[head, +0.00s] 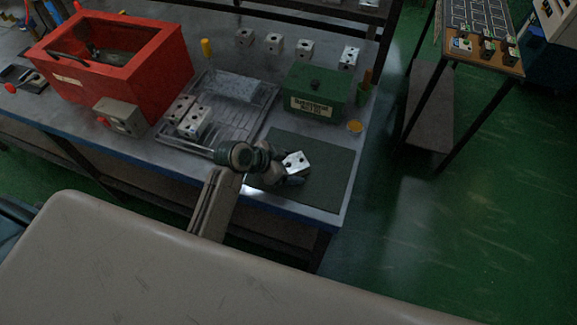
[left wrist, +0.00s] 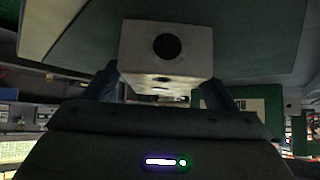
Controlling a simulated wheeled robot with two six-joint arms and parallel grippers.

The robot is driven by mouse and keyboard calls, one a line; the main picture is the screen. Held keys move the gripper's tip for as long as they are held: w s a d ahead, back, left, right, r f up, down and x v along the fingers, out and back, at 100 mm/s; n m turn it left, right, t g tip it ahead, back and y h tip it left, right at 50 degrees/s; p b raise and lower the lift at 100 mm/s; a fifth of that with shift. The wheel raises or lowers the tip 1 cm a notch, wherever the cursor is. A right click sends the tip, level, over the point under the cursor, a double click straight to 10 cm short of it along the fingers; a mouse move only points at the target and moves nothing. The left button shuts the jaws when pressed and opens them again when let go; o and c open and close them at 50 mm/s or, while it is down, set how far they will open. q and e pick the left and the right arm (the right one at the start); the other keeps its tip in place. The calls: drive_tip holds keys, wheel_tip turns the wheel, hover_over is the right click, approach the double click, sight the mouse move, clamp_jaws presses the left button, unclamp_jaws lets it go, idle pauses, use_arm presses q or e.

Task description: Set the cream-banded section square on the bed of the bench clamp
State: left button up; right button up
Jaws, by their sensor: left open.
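A pale metal block (head: 297,161) with dark holes sits on the dark green mat (head: 325,186) at the bench's front right. My left gripper (head: 290,172) is at this block, open. In the left wrist view, the block (left wrist: 165,48) shows a large round hole and lies between my left fingers (left wrist: 160,88). Whether the fingers touch it, I cannot tell. I cannot make out a cream band on any block, nor surely pick out the bench clamp. My right gripper is not in view.
A grey tray (head: 249,113) holds more blocks (head: 194,122). A red open box (head: 168,66), a grey box with a red knob (head: 121,117) and a green box (head: 309,94) stand around it. Several blocks (head: 275,46) line the back. The mat's right part is clear.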

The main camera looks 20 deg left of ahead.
use_arm(q)
drive_tip(key=c, duration=1.5)
drive_tip(key=shift+r, duration=0.1)
